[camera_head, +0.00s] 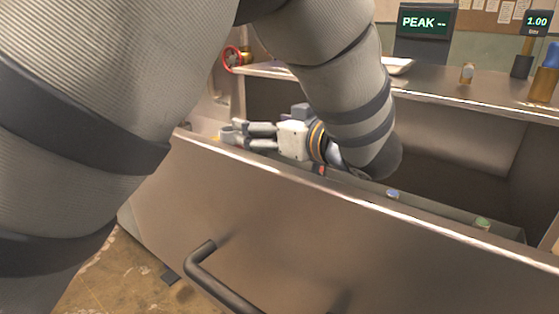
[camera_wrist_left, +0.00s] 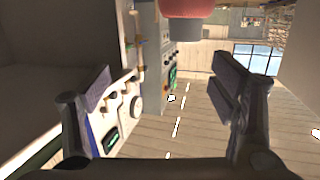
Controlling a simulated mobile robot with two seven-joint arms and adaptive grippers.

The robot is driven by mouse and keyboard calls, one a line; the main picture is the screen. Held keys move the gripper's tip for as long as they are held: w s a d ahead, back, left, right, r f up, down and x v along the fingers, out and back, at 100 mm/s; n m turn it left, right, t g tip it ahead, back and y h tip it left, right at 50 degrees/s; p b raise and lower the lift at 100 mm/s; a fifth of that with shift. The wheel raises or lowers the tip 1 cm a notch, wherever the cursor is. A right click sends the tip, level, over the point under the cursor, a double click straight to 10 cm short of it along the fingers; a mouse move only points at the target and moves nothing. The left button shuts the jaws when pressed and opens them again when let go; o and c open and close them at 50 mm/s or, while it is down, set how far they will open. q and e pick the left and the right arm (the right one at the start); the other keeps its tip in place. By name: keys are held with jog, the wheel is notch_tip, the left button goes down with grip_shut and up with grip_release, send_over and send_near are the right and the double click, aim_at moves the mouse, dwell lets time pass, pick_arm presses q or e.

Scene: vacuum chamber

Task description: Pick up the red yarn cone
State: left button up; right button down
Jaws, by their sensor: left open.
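My left gripper (camera_head: 238,136) is low over the open drawer in the head view, its fingers pointing left. In the left wrist view its two fingers (camera_wrist_left: 165,92) are spread apart with nothing between them. A red rounded thing (camera_wrist_left: 188,8) with a grey stub below it is cut off by the top edge of the left wrist view. It may be the red yarn cone, but I cannot tell. No red cone shows clearly in the head view, where my arm hides much of the drawer and bench. My right gripper is not in view.
The drawer front (camera_head: 330,225) has a dark bar handle (camera_head: 215,278). Small capped items, one blue (camera_head: 392,194) and one green (camera_head: 482,223), are in the drawer.

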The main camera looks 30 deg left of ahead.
aim_at(230, 138)
pick_arm(q)
jog(key=s+d+f+n+g, duration=0.1)
jog(key=s+d+f, duration=0.1)
jog(key=s, duration=0.1)
jog(key=shift+g, duration=0.3)
jog(key=x, duration=1.1)
jog(key=shift+w+a+f, duration=0.1)
jog(key=shift+a+f, duration=0.25)
jog(key=c, duration=1.8)
grip_shut()
jog(key=shift+r, duration=0.15)
